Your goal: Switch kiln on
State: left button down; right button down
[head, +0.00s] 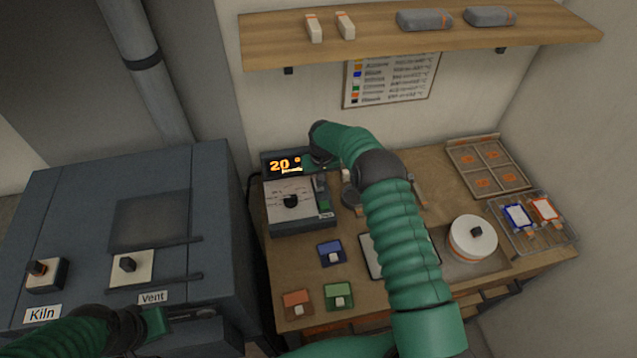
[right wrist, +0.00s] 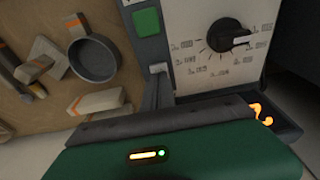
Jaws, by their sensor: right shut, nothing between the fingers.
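The kiln (head: 105,205) is the large grey box at the left in the head view. Its front carries a knob switch (head: 40,272) above a "Kiln" label and another switch (head: 130,265) above a "Vent" label. The control box (head: 290,213) on the bench has a dial, a green button and a display (head: 286,165) reading 20°. Its dial (right wrist: 228,36) and green button (right wrist: 147,22) also show in the right wrist view. My right gripper (head: 316,163) is shut and empty beside the display. My left gripper (head: 180,315) is low in front of the kiln; its jaws are unclear.
The bench holds blue (head: 331,253), green (head: 338,296) and orange (head: 298,304) trays, a round white container (head: 473,240) and a rack (head: 535,228) with framed pieces. A wooden shelf (head: 415,35) hangs above. My right arm hides the bench middle.

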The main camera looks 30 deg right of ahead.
notch_tip(320, 180, up, 6)
jog(key=p, duration=0.2)
jog(key=shift+r, duration=0.1)
dwell(0.5)
